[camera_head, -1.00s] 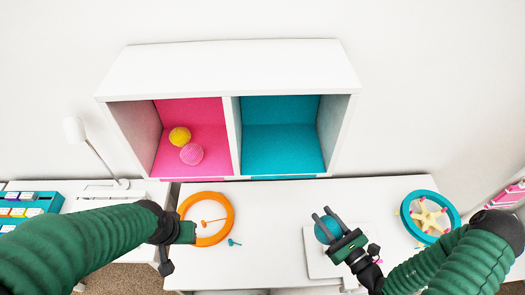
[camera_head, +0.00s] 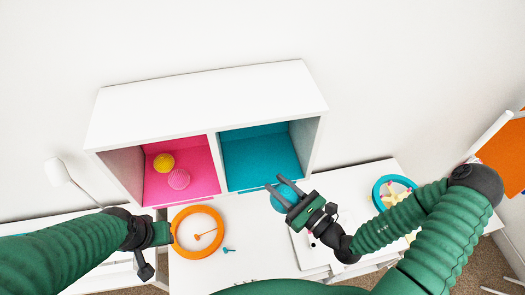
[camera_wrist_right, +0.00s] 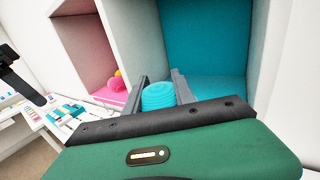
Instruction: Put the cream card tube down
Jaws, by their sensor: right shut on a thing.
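My right gripper (camera_head: 290,194) is shut on a teal ribbed ball (camera_head: 281,201), held in front of the shelf's teal compartment. In the right wrist view the ball (camera_wrist_right: 157,96) sits between the two fingers. No cream card tube can be made out in either view. My left gripper (camera_head: 160,234) is beside the orange ring on the left; its fingers cannot be made out clearly.
A white shelf unit (camera_head: 205,98) has a pink compartment (camera_head: 205,178) holding a yellow and a pink ball, and an empty teal compartment (camera_head: 262,156). An orange ring (camera_head: 219,217) lies on the white table (camera_head: 250,250). A teal ring (camera_head: 377,190) with cream pieces lies at right.

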